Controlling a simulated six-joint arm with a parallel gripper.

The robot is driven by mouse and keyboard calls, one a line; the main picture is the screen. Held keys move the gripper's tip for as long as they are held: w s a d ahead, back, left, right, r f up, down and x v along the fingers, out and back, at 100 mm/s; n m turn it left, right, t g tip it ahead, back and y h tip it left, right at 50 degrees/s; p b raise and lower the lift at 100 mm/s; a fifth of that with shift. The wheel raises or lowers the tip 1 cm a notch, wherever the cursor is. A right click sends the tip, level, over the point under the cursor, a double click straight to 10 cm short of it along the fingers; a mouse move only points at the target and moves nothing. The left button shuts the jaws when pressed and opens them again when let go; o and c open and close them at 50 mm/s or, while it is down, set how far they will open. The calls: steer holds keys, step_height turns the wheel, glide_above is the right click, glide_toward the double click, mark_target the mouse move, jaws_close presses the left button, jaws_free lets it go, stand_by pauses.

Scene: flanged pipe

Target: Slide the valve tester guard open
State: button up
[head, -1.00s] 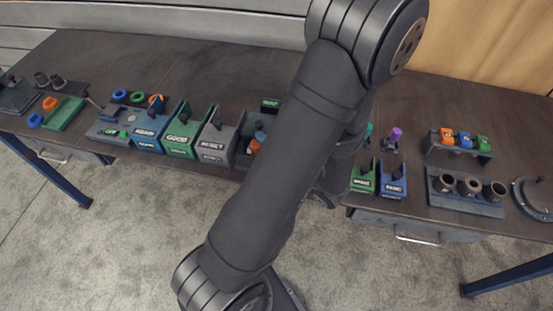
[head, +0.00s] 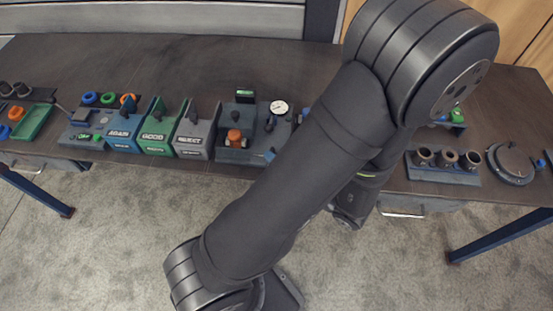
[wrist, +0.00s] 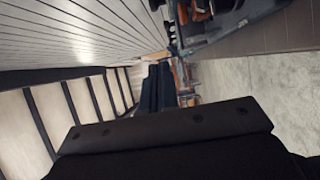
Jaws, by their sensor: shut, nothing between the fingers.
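The valve tester (head: 226,154) is a grey unit at the middle of the bench in the head view. It has an orange part (head: 234,138), a small green display (head: 245,96) and a round white gauge (head: 279,107). I cannot make out its guard or the guard's position. My arm crosses in front of the bench just right of the tester and hides what lies behind it. My gripper (wrist: 157,88) shows in the wrist view as dark fingers close together, with nothing seen between them. It is away from the tester, and its tip is hidden in the head view.
Left of the tester stand grey (head: 193,138), green (head: 157,135) and blue (head: 122,132) bins, a green tray (head: 33,121) and coloured rings. A rack with dark cylinders (head: 443,168) and a round flange (head: 511,163) are at the right. The bench's back strip is clear.

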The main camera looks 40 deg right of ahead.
steer(key=o, duration=0.4)
steer(key=shift+s, duration=0.15)
steer(key=shift+c, duration=0.2)
steer(key=o, duration=0.3)
steer(key=shift+n+y, duration=0.5)
steer(key=shift+n, duration=0.1)
steer(key=o, duration=0.3)
steer(key=w+n+g+y, duration=0.1)
steer(key=n+g, duration=0.1)
steer(key=n, duration=0.2)
steer(key=w+a+r+n+g+y, duration=0.1)
steer(key=n+g+y, duration=0.1)
steer(key=n+g, duration=0.1)
steer(key=w+n+g+y, duration=0.1)
steer(key=w+n+g, duration=0.1)
steer(key=n, duration=0.4)
steer(key=shift+a+r+g+y, duration=0.15)
steer(key=shift+r+g+y, duration=0.15)
steer(key=shift+g, duration=0.3)
step_height(320, 180, up, 18)
steer(key=n+g+h, duration=0.9)
steer(key=n+h, duration=0.1)
steer(key=n, duration=1.5)
glide_above(235, 113)
step_height(235, 113, down, 17)
steer(key=shift+f, duration=0.2)
steer(key=shift+c, duration=0.3)
